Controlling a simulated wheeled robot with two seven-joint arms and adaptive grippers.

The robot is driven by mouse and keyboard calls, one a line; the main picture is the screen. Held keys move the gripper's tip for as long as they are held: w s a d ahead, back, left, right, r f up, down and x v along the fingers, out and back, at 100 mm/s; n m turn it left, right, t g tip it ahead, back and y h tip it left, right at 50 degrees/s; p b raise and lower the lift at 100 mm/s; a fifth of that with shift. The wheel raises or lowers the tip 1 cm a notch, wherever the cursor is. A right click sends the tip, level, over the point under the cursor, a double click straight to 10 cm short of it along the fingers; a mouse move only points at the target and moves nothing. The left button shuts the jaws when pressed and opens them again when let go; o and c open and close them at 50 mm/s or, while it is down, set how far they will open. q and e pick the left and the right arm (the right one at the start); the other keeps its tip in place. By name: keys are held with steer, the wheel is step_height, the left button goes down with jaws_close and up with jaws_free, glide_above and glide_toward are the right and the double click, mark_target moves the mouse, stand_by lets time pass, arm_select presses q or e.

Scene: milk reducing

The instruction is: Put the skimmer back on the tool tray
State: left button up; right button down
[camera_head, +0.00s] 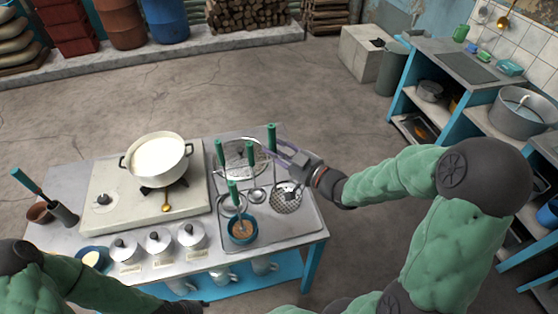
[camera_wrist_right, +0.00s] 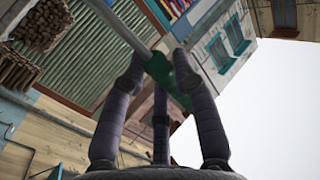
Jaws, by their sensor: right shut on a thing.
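My right gripper (camera_head: 280,150) is above the back right of the grey tool tray (camera_head: 308,226). It is shut on the skimmer, whose green handle (camera_head: 272,136) points up; the grip also shows in the right wrist view (camera_wrist_right: 160,75), with the green handle (camera_wrist_right: 184,78) and grey shaft (camera_wrist_right: 118,28) between the fingers. A round perforated head (camera_head: 287,198) is below the gripper, over or on the tray's right side. I cannot tell whether it touches the tray. My left arm enters at the lower left; its fingers are outside the frame.
Several other green-handled tools (camera_head: 250,152) stand on the tray, one in a blue-rimmed bowl (camera_head: 243,232). A white pot (camera_head: 157,158) sits on the stove to the left. Lidded pots (camera_head: 158,242) line the front. A shelf unit (camera_head: 455,70) stands at the right.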

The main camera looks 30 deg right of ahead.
steer(key=w+d+f+b, duration=0.2)
steer(key=w+d+f, duration=0.1)
steer(key=w+f, duration=0.1)
steer(key=w+d+f+b, duration=0.2)
steer(key=w+d+f, duration=0.1)
steer(key=f, duration=0.4)
steer(key=shift+w, duration=0.5)
steer(key=shift+f, duration=0.15)
steer(key=shift+f, duration=0.15)
steer(key=c, duration=1)
jaws_free()
steer(key=shift+o, duration=0.2)
